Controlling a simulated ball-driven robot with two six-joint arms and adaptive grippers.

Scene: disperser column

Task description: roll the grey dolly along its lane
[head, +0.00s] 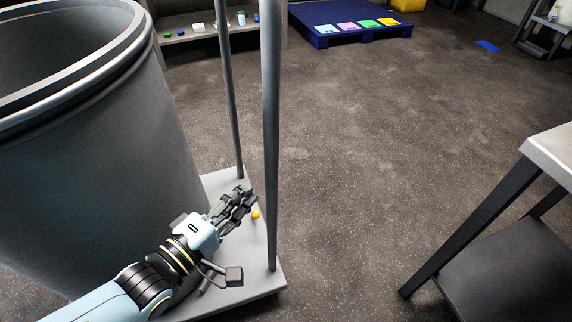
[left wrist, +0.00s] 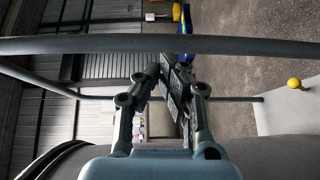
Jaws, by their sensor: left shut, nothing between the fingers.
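The grey dolly (head: 259,283) shows at the lower left of the head view as a flat light platform with upright dark grey posts (head: 271,130). A large grey drum (head: 100,180) stands at its left. My left gripper (head: 248,197) is shut and empty, low over the platform between the drum and the posts. In the left wrist view its fingers (left wrist: 178,75) are together, with a post bar (left wrist: 250,46) crossing beyond them. A small yellow ball (head: 256,215) is beside the fingertips; it also shows in the wrist view (left wrist: 294,83). My right gripper is out of view.
A table (head: 550,150) with dark legs and a lower shelf stands at the right. A blue pallet (head: 345,34) with several coloured squares lies at the back. A low shelf (head: 200,33) with small items is behind the drum. The floor between is clear.

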